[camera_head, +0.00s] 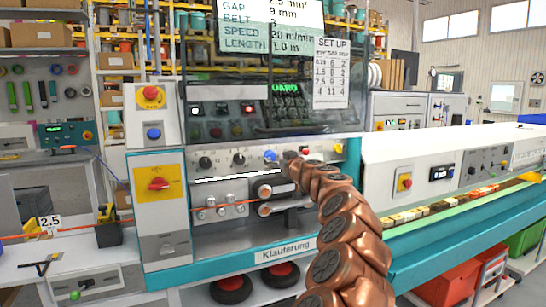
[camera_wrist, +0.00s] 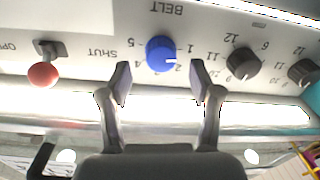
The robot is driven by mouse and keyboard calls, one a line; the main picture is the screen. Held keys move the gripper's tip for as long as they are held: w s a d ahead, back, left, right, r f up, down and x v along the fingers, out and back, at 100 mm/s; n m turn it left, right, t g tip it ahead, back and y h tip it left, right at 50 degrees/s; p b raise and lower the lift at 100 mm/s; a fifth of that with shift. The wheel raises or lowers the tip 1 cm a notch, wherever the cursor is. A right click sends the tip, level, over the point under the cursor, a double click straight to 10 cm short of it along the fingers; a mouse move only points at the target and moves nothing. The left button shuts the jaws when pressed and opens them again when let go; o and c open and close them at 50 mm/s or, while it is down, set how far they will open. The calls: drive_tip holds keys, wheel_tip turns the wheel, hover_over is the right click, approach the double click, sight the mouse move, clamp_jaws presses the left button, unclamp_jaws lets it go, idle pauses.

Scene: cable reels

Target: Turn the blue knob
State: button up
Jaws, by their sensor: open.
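The blue knob (camera_head: 270,156) sits on the machine's control panel in the head view, at the right end of a row with two black knobs. In the wrist view the blue knob (camera_wrist: 161,53) has a white pointer mark facing right, near the 1, under the label BELT. My gripper (camera_wrist: 160,82) is open, its two fingers below and to either side of the blue knob, apart from it. In the head view my copper-coloured arm reaches up to the panel, and its end is just right of the knob.
Black knobs (camera_wrist: 243,63) and (camera_wrist: 303,71) stand to the right in the wrist view. A red-balled lever (camera_wrist: 43,74) marked OPEN and SHUT is at left. Rollers (camera_head: 275,190) are below the knobs. A SET UP sheet (camera_head: 331,72) hangs above.

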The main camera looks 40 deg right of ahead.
sight(272, 157)
drive_tip(key=shift+p+x, duration=0.65)
drive_tip(key=shift+x, duration=1.15)
drive_tip(key=c, duration=1.1)
drive_tip(key=shift+c, duration=0.2)
